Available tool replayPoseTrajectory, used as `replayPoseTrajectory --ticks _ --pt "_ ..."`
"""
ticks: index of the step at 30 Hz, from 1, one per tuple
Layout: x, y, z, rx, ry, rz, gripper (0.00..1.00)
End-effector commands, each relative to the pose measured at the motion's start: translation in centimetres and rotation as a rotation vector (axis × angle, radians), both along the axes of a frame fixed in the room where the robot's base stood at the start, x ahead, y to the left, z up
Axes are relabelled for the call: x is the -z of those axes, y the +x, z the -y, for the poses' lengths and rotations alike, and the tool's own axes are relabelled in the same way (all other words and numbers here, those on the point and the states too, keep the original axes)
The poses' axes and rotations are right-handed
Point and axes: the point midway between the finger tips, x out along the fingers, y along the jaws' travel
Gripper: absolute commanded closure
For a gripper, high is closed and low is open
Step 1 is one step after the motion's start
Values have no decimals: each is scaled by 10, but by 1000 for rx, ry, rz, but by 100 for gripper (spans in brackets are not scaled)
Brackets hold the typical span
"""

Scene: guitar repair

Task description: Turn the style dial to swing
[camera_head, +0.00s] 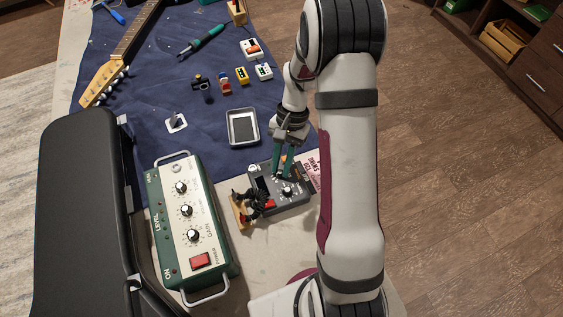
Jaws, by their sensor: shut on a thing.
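A small grey box (294,206) with dials and a red button stands right of the green amplifier-like unit. A black dial with a white mark (287,191) shows on its top. My gripper (281,175) reaches down onto the box from above, just behind that dial. Its green fingers are closed on a small part at the box's top, likely a dial, mostly hidden between the fingertips. I cannot read the dial labels or tell where the style dial points. A pink card with lettering (311,167) lies right of the box, partly covered by my arm.
The green unit (162,221) with several knobs and a black case (80,210) stand at left. A small wooden stand with dark items (238,212) touches or nearly touches the box's left side. A metal tray (231,140) and small pedals lie behind on the blue cloth (150,155).

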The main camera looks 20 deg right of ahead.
Motion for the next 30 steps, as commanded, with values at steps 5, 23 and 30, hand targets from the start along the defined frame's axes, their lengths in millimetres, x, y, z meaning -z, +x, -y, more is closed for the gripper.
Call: replayPoseTrajectory --ticks 5,23,30 --pt "0 0 0 0 0 0 52" --pt "-51 16 16 0 -2 6 48" --pt "-117 34 36 0 -2 5 48"
